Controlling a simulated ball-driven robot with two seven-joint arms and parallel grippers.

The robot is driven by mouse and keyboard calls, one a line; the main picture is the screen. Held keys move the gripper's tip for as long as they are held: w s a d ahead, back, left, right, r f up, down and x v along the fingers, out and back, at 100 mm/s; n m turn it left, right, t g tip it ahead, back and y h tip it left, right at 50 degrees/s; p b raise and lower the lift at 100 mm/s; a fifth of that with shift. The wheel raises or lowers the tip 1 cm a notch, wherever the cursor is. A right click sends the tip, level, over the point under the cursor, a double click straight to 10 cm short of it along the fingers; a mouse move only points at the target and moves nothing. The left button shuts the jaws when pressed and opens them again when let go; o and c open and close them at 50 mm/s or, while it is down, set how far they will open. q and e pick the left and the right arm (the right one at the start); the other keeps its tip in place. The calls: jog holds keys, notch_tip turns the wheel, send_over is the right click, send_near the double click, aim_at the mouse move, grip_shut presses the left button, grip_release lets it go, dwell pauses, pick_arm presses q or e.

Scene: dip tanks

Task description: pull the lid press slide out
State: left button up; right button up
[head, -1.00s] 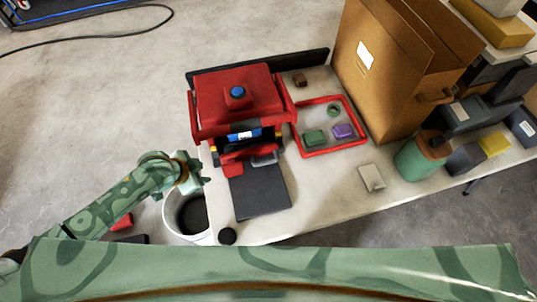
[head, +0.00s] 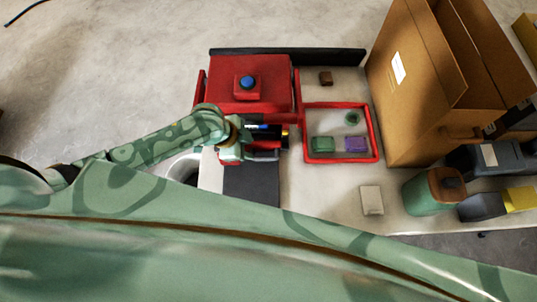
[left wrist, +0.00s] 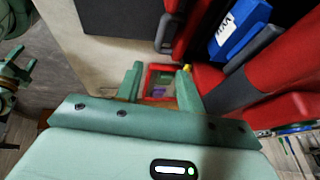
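The lid press (head: 275,95) is a red machine with a blue button on top. Its open front shows a blue part with a white label (left wrist: 238,32) in the left wrist view. A low red and grey piece at its front, seemingly the slide (head: 264,155), is partly hidden by my left gripper (head: 262,143). That gripper is at the press front, pointing right. In the left wrist view its fingers (left wrist: 160,88) stand apart with nothing between them; contact with the slide cannot be told. A green claw shape (left wrist: 17,75), seemingly my right gripper, shows at the left edge.
A dark mat (head: 251,186) lies before the press. A red-rimmed tray (head: 340,105) with small coloured blocks is right of it. A big cardboard box (head: 415,110), a green canister (head: 428,197) and a pale block (head: 372,200) stand further right. A white bin (head: 182,168) is at left.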

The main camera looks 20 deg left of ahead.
pick_arm(q)
jog(key=b+x, duration=0.5)
jog(key=x, duration=0.8)
jog(key=shift+w+d+f, duration=0.1)
jog(key=shift+f, duration=0.3)
grip_shut()
